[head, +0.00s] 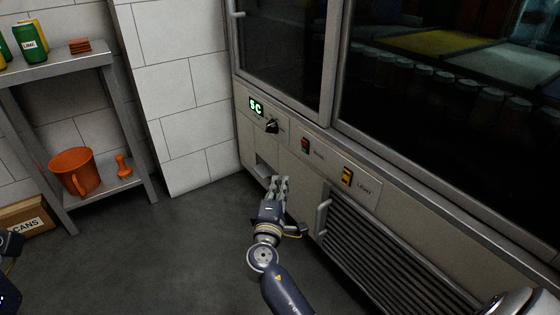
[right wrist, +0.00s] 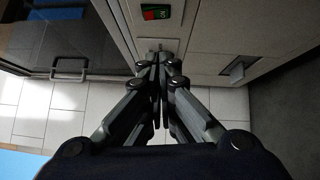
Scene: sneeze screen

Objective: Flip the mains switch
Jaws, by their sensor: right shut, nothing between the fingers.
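The mains switch (head: 305,145) is a small red rocker on the lower front panel of the glass-fronted cabinet, with a blurred label to its right. In the right wrist view a red and green rocker (right wrist: 155,12) at the top edge appears to be the same switch. My right gripper (head: 280,183) is shut and empty, in front of the panel, below and left of the switch in the head view. In the right wrist view its closed fingertips (right wrist: 158,52) point toward the rocker, apart from it. Only a bit of my left arm shows at the left edge; its fingers are out of frame.
A yellow light switch (head: 347,177) sits right of the mains switch. A black knob (head: 271,126) and green display (head: 256,107) are to its left. A louvred grille (head: 390,255) lies below. A metal shelf (head: 45,75) stands left; the floor between is clear.

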